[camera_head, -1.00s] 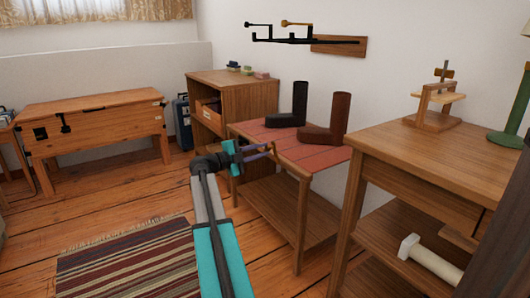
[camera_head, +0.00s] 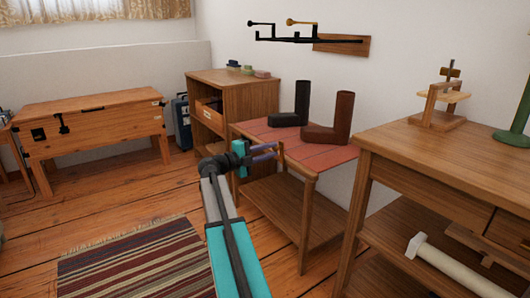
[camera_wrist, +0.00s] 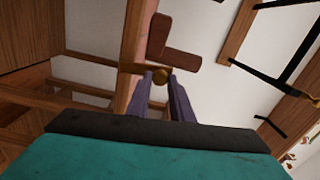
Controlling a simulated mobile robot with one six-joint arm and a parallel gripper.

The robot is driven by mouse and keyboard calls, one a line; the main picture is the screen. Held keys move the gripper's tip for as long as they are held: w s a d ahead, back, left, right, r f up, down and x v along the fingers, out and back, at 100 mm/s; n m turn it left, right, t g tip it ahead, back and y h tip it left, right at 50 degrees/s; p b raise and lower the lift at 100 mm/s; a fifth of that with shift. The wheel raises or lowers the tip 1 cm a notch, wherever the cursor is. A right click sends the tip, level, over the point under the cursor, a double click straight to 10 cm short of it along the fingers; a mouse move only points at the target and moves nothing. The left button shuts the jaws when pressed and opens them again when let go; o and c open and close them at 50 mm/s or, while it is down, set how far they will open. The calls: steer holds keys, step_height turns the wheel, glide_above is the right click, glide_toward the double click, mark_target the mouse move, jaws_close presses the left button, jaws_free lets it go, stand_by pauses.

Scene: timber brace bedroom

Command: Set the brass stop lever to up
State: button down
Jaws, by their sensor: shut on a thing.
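My gripper (camera_head: 276,150) is at the front edge of the red-topped bench (camera_head: 262,131). In the wrist view, its two purple fingers (camera_wrist: 161,78) are shut on a rounded brass knob. The brass stop lever (camera_wrist: 159,76) appears to be the short bar with this knob, running left from the fingertips across the bench edge. Its tilt is hard to judge. In the head view, only a small brass-coloured patch shows by the fingertips. Another brass-knobbed arm (camera_head: 301,22) is on the black wall rack, apart from my gripper.
Dark boots (camera_head: 344,119) stand on the bench top behind my gripper. A wooden table (camera_head: 470,165) with a small wooden stand (camera_head: 438,118) and a green lamp base is at the right. A striped rug (camera_head: 135,265) lies on open floor at the left.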

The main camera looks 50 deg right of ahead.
steer(key=shift+s+d+r, duration=0.15)
steer(key=shift+s, duration=0.05)
steer(key=c, duration=1.7)
jaws_free()
steer(key=shift+o, duration=0.6)
steer(key=shift+w, duration=0.15)
steer(key=shift+a, duration=0.2)
steer(key=shift+w+a, duration=0.1)
steer(key=p+v, duration=0.5)
steer(key=v, duration=0.8)
steer(key=shift+a, duration=0.2)
steer(key=shift+w, duration=0.1)
